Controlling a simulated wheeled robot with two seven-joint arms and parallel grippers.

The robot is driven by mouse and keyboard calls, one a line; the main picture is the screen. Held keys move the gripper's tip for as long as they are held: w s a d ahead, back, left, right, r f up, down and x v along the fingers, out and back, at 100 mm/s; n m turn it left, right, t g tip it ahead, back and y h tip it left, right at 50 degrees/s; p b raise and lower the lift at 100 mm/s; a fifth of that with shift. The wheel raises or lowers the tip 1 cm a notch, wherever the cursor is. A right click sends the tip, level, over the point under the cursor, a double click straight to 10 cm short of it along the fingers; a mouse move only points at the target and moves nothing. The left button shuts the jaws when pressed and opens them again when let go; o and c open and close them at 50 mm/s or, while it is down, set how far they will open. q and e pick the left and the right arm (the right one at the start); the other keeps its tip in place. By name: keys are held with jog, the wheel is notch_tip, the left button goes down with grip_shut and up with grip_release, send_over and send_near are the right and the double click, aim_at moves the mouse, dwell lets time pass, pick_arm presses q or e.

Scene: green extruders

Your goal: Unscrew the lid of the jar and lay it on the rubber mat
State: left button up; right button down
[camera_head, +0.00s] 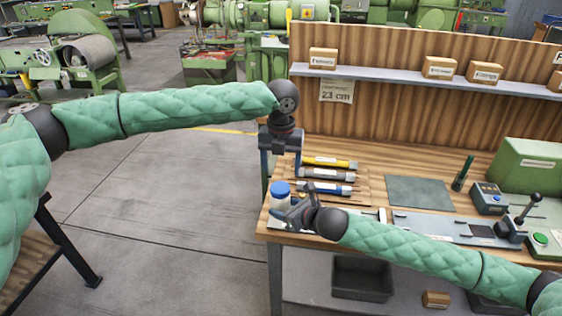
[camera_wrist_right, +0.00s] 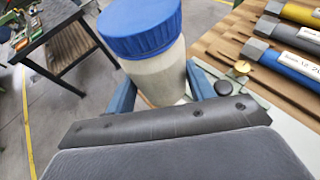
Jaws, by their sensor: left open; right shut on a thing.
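The jar (camera_head: 279,204) is pale with a ribbed blue lid (camera_head: 281,187) on top. It is upright at the table's left front corner in the head view. My right gripper (camera_head: 287,211) is shut on the jar's body, below the lid. In the right wrist view the jar (camera_wrist_right: 160,75) is between its blue fingers, with the lid (camera_wrist_right: 140,28) above them. My left gripper (camera_head: 281,172) is open, pointing down above and behind the lid in the picture; the exact gap cannot be told. The rubber mat (camera_head: 418,191) is a bare dark grey-green rectangle in the middle of the table.
Several labelled tubes, the yellow one (camera_head: 330,162) farthest back, lie left of the mat. A green marker-like stick (camera_head: 463,173) stands right of it. A grey plate (camera_head: 430,226) and a control box (camera_head: 488,198) are in front and right. A shelf (camera_head: 400,79) runs behind.

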aim_at(281, 187)
pick_arm(q)
jog(key=shift+f, duration=3.6)
